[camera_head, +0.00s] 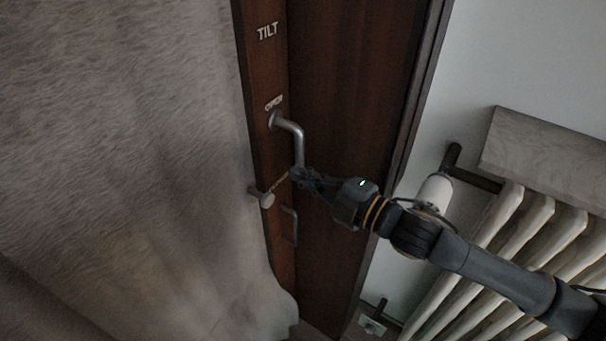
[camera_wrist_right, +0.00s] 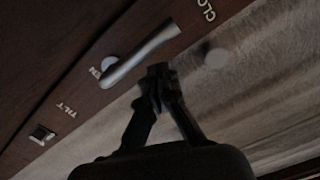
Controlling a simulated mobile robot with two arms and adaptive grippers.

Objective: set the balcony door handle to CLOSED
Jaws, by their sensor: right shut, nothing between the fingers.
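The dark brown door (camera_head: 340,100) carries a silver lever handle (camera_head: 299,143). The handle's mount is beside the "OPEN" lettering (camera_head: 273,103), and its free end points down in the head view, toward lettering that my gripper partly hides. "TILT" (camera_head: 267,31) is above. In the right wrist view the handle (camera_wrist_right: 142,56) runs from near "EN" toward "CLO" (camera_wrist_right: 207,9). My right gripper (camera_head: 300,175) is shut and empty at the handle's free end; it shows in the wrist view (camera_wrist_right: 158,76) beside the lever. I cannot tell if they touch. My left gripper is out of view.
A furry grey curtain (camera_head: 120,150) fills the left. A white radiator (camera_head: 520,225) with a valve (camera_head: 435,190) stands at the right, behind my right arm.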

